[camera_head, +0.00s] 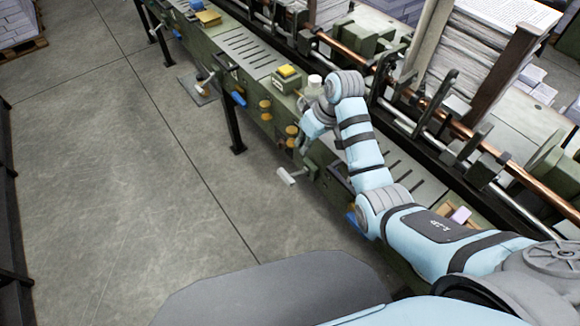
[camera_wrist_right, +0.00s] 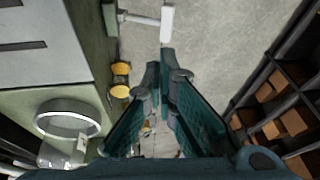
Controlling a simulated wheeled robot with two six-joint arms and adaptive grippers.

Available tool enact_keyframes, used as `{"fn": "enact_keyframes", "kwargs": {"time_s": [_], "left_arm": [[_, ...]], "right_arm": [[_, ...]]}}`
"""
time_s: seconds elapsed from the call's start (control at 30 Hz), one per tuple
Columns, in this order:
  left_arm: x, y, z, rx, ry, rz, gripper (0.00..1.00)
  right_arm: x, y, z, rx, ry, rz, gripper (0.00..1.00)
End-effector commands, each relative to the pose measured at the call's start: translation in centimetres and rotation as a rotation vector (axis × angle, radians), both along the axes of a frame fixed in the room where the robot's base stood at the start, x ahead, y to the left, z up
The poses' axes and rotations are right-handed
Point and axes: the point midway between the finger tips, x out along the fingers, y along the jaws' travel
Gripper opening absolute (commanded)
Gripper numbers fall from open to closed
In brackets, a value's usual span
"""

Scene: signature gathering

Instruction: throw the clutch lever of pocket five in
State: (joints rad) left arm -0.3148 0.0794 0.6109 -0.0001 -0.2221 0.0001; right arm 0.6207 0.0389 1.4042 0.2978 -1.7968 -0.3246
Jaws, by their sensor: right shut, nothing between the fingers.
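My right gripper (camera_head: 304,145) is shut and empty beside the front face of the long green machine (camera_head: 243,52). Its fingers also show in the right wrist view (camera_wrist_right: 167,62), tips together. A crank with a white handle (camera_head: 286,176) sticks out from the machine front just below the gripper; its white handle (camera_wrist_right: 167,23) lies beyond the fingertips in the wrist view, apart from them. Dark upright levers (camera_head: 441,94) stand along the machine's rear rail. I cannot tell which lever belongs to pocket five. My left gripper is not in view.
Yellow-orange knobs (camera_head: 265,104) and a blue handle (camera_head: 238,98) project from the machine front. Paper stacks (camera_head: 480,45) rise behind. The concrete floor (camera_head: 110,170) at left is clear.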

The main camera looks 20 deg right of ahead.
Motion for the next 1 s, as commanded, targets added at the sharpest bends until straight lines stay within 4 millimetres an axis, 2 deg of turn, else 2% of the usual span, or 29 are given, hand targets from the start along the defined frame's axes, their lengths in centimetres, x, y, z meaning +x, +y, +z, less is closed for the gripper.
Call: {"fn": "enact_keyframes", "kwargs": {"time_s": [0.13, 0.33, 0.5, 0.7, 1.0], "left_arm": [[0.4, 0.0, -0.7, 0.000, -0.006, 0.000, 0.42], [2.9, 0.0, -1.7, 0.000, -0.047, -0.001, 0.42], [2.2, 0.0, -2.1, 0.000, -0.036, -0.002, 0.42], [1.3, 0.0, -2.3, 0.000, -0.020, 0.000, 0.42], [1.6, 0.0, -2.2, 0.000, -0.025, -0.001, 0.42]], "right_arm": [[0.7, 0.6, -3.2, 0.000, 0.005, -0.003, 0.00], [1.7, 1.6, -7.4, -0.001, 0.004, -0.004, 0.00], [1.5, 2.8, -10.1, -0.001, 0.004, -0.002, 0.00], [1.3, 3.4, -11.4, -0.001, 0.002, -0.004, 0.00], [1.3, 3.4, -11.4, -0.002, 0.002, -0.004, 0.00]]}}
